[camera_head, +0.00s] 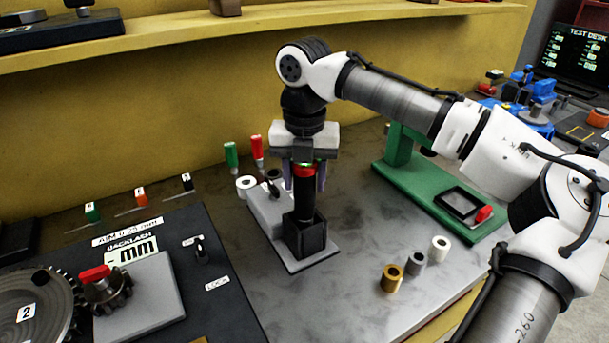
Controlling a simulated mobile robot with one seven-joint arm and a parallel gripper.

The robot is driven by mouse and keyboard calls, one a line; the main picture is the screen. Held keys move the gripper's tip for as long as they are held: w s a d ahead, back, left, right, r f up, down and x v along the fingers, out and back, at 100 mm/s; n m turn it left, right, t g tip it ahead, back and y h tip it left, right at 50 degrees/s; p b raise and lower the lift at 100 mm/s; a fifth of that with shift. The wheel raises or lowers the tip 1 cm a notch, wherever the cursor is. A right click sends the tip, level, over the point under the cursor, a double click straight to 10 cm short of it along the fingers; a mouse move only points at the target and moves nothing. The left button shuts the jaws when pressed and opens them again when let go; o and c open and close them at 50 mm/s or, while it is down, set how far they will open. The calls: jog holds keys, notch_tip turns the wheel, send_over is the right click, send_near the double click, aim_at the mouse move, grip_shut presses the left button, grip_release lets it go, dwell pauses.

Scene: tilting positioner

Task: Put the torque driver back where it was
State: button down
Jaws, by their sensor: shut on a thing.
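The torque driver (304,203) is a dark upright cylinder with a red band near its top. My gripper (305,180) points straight down over it, with one finger on each side of its upper part, and is shut on it. The driver's lower end meets the open top of a black square holder (305,240) and is hidden by its walls. I cannot tell how deep it sits. The holder stands on the right part of a grey base plate (308,263) on the metal bench.
Left of the holder are a grey block with a white ring (246,186) and green and red markers. A green press-like stand (430,190) is at right. Three small bushings (416,262) stand at front right. A dark gear panel (150,260) fills the left. A yellow shelf (170,38) runs behind.

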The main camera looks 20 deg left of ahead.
jog(key=c, duration=0.8)
grip_release()
jog(key=shift+f, duration=0.1)
jog(key=shift+o, duration=0.2)
notch_tip(320, 180, up, 12)
jog(key=shift+r, duration=0.15)
